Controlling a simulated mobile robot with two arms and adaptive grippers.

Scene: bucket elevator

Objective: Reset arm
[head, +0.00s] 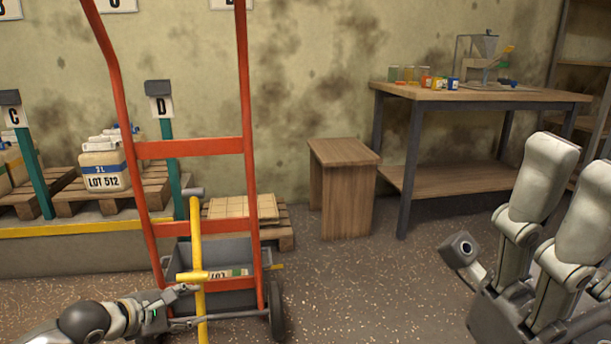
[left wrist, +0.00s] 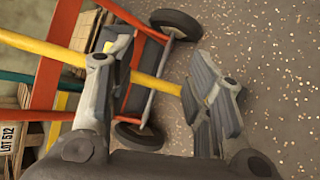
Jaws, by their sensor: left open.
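My left gripper (head: 182,292) is low at the left in the head view, beside a yellow pole with a short crossbar (head: 196,240). In the left wrist view the gripper (left wrist: 160,82) is open, with its two fingers well apart. The yellow bar (left wrist: 156,82) crosses the gap between the fingers in that view. I cannot tell whether either finger touches it. My right arm (head: 540,190) shows at the right of the head view, folded up. Its gripper does not show.
A red hand truck (head: 190,148) with a grey bin (head: 212,252) stands just beyond my left gripper. Left are pallets (head: 105,190) with a sack (head: 103,172). A wooden stool (head: 343,185) and workbench (head: 480,94) stand behind. The middle floor is clear.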

